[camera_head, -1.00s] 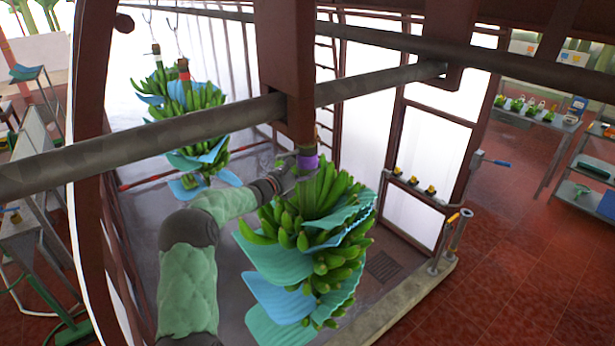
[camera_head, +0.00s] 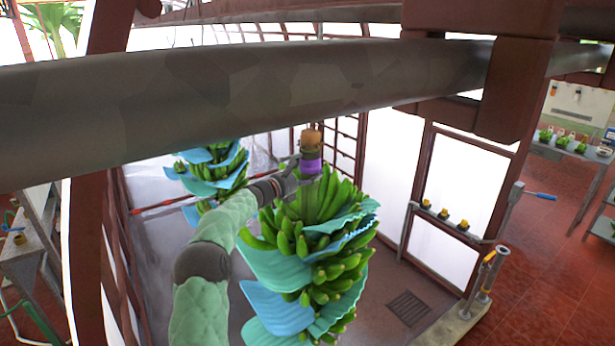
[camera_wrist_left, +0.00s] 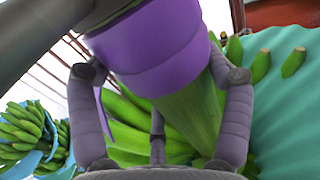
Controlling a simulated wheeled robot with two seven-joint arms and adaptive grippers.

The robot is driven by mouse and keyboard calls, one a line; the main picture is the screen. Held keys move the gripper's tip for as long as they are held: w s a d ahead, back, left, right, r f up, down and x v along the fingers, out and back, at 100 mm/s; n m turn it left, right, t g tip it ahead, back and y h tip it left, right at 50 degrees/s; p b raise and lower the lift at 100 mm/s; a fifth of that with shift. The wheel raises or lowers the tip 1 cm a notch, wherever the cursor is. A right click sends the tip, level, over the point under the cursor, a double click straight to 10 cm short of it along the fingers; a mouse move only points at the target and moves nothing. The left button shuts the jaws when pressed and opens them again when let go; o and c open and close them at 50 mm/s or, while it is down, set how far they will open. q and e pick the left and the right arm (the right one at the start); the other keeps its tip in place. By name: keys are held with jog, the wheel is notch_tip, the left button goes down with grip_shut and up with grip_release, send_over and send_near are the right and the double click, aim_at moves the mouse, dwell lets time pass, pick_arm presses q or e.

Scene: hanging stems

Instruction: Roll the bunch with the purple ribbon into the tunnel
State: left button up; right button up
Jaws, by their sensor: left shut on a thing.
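The green banana bunch (camera_head: 322,205) hangs upright in the middle of the head view, with blue-green sheets between its hands of fruit. A purple ribbon (camera_head: 311,160) is wrapped round the top of its stem, below the tan cut end. My left gripper (camera_head: 296,168) is shut on the stem at the ribbon. In the left wrist view its fingers stand on both sides of the stem, just under the purple ribbon (camera_wrist_left: 155,50). The rail covers whatever holds the stem from above. My right gripper is not in view. I cannot make out which part is the tunnel.
A thick grey rail (camera_head: 250,95) crosses close in front, above the bunch. Other bunches (camera_head: 212,170) hang behind at the left. A red post (camera_head: 85,200) stands at left. A valve with a blue lever (camera_head: 530,195) and a low kerb (camera_head: 455,325) are at right.

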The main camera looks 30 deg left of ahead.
pick_arm(q)
jog(key=shift+d, duration=0.15)
jog(key=o, duration=1.5)
jog(key=shift+o, duration=0.7)
jog(key=shift+w, duration=0.1)
send_over(281, 205)
